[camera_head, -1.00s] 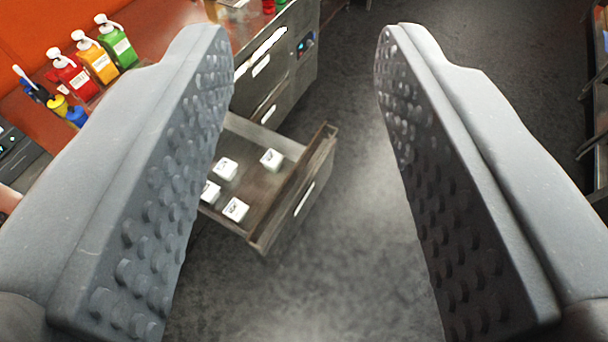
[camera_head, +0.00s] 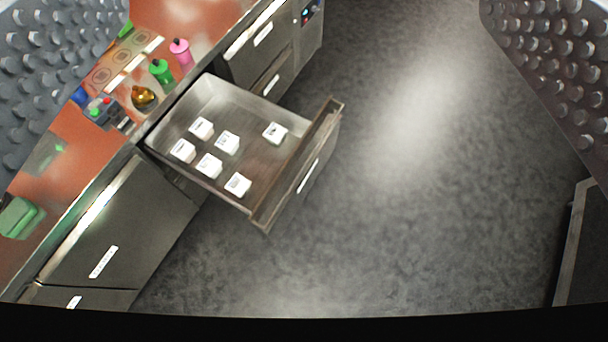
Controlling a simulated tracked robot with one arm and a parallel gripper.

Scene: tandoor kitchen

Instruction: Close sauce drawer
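The sauce drawer (camera_head: 296,168) stands pulled out from the counter, over the floor, left of the picture's middle. It is a metal tray with a raised front panel that carries a white label. Several small white labelled packets (camera_head: 228,142) lie inside it. My gripper (camera_head: 305,15) is wide open, with one studded grey finger at the upper left and one at the upper right. The fingertips are cut off by the picture's top edge. Neither finger visibly touches the drawer.
The orange-red countertop (camera_head: 75,155) runs along the left with bottles, including a green bottle (camera_head: 161,72) and a pink bottle (camera_head: 181,52). Closed metal cabinets (camera_head: 120,235) stand below it. The dark grey floor (camera_head: 400,220) is clear right of the drawer. A dark-framed unit (camera_head: 580,250) stands at the right edge.

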